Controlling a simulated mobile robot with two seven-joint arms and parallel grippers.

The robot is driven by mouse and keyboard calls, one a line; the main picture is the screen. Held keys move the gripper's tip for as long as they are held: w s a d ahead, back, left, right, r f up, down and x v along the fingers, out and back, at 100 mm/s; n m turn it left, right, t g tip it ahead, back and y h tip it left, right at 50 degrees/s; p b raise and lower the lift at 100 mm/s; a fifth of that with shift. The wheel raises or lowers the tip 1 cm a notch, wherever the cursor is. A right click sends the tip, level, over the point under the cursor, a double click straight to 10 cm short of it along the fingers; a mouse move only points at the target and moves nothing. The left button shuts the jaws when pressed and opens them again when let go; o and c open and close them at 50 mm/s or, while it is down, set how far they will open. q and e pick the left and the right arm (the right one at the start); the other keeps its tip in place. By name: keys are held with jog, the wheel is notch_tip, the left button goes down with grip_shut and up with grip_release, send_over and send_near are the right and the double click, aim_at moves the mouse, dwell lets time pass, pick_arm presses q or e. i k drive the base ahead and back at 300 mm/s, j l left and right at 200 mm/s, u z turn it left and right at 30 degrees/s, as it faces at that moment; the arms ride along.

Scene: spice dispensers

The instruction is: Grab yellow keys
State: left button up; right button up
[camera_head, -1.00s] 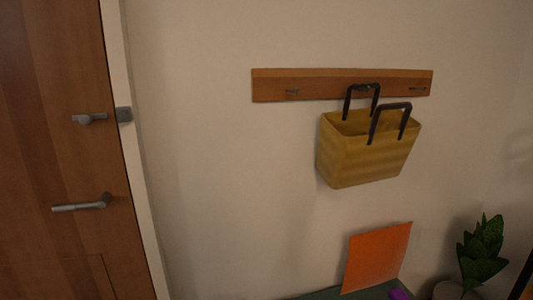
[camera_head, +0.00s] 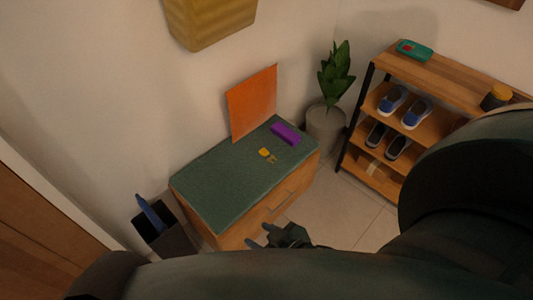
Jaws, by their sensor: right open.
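The yellow keys (camera_head: 265,153) lie on the green top of a low wooden cabinet (camera_head: 222,180), near its middle right. They are a small yellow tag with small key shapes beside it. My right gripper (camera_head: 260,235) is open and empty in front of the cabinet's drawer side, apart from the keys and nearer to me. Its two fingers point left. My arm covers much of the lower picture, and my left gripper does not show.
An orange sheet (camera_head: 252,103) leans on the wall behind. A potted plant (camera_head: 326,121) and a shoe shelf (camera_head: 431,78) stand right. A dark bin (camera_head: 167,240) with a blue object stands left. A yellow bag (camera_head: 208,20) hangs above.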

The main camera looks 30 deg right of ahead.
aim_at(263, 152)
jog(key=z, duration=0.9)
jog(key=i+l+z, duration=0.1)
jog(key=i+z, duration=0.15)
jog(key=z, duration=0.15)
jog(key=i+z, duration=0.2)
jog(key=z, duration=0.2)
jog(key=i, duration=0.45)
